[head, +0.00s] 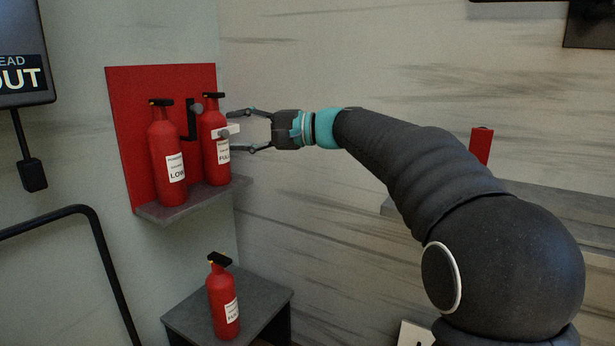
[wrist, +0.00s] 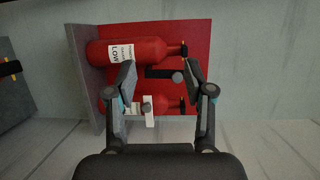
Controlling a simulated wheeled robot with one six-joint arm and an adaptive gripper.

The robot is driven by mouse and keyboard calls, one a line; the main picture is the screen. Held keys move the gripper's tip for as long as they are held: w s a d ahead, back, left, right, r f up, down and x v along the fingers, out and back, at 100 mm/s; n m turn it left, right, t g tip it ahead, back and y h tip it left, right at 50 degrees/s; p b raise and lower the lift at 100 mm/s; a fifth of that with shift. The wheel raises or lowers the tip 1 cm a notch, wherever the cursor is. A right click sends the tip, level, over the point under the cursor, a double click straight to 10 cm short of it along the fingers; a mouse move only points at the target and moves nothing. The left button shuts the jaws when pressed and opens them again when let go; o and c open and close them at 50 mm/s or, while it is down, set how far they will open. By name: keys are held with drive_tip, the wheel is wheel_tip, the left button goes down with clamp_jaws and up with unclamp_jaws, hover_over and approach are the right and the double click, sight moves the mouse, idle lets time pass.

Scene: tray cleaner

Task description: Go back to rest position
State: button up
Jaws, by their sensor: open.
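My gripper (head: 240,130) is open and empty, to the right of the red wall board in the head view. It also shows in the wrist view (wrist: 157,82), with its fingers apart. A red extinguisher labelled FULL (head: 211,130) stands upright on the board's shelf, just left of the fingertips. A white piece with a grey knob (head: 232,130) sits in front of it, between the fingers in the head view. In the wrist view the FULL extinguisher (wrist: 172,104) is partly hidden by this piece. My arm reaches in from the right.
An extinguisher labelled LOW (head: 166,150) stands left on the same grey shelf (head: 165,213), against the red board (head: 130,100). Another FULL extinguisher (head: 222,290) stands on a low grey stand (head: 262,292). A black rail (head: 103,250) is at left.

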drive_tip(key=s+d+f+h, duration=0.4)
drive_tip(key=f, duration=0.6)
drive_tip(key=s+d+f+h, duration=0.3)
drive_tip(key=f+h, duration=0.1)
drive_tip(key=f, duration=0.5)
drive_tip(key=s+d+f+n+t+h+p, duration=0.1)
drive_tip(key=s+d+f+h, duration=0.3)
drive_tip(key=s+d, duration=0.7)
drive_tip(key=s+d+f+n+t+h+p, duration=0.1)
drive_tip(key=s+d+f+h, duration=0.2)
drive_tip(key=s+d, duration=0.8)
drive_tip(key=shift+s+f+h+p, duration=0.35)
drive_tip(key=shift+s+h, duration=0.65)
drive_tip(key=shift+s, duration=1.15)
